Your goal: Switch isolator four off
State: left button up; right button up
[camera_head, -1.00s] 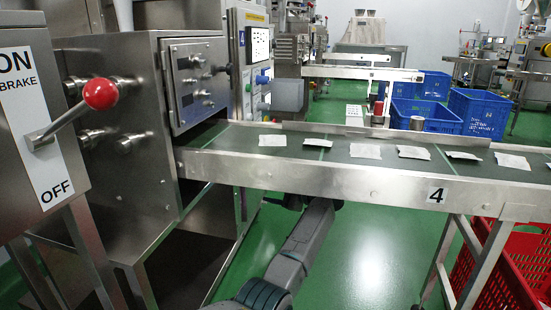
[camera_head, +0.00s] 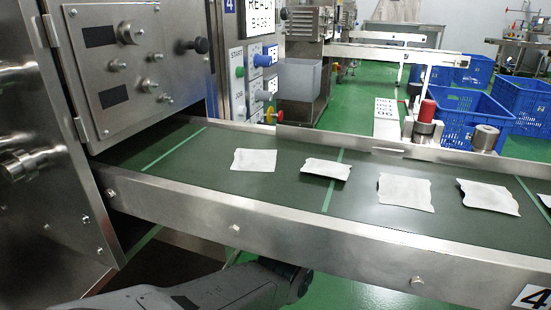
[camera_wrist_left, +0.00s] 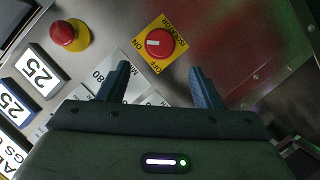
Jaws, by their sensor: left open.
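In the left wrist view a red rotary isolator knob (camera_wrist_left: 160,43) sits on a yellow plate (camera_wrist_left: 152,64) marked ISOLATOR, ON and OFF. A white bar on the knob points left in the picture; I cannot tell which setting that is. My left gripper (camera_wrist_left: 162,84) is open and empty. Its two fingers are apart, just below the knob in the picture, and do not visibly touch it. In the head view my left arm reaches under the conveyor (camera_head: 236,230), which hides the gripper. My right gripper is not in view.
A red mushroom button (camera_wrist_left: 66,33) and digital displays (camera_wrist_left: 42,69) are beside the isolator. White tea packets (camera_head: 404,191) lie on the belt. A steel control box (camera_head: 140,60) stands left; blue crates (camera_head: 455,115) stand behind. The conveyor frame is close above my arm.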

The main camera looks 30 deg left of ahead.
pick_arm(q)
jog(key=b+x, duration=0.5)
jog(key=x, duration=0.4)
jog(key=shift+a, duration=0.35)
jog(key=shift+f, duration=0.1)
jog(key=c, duration=1)
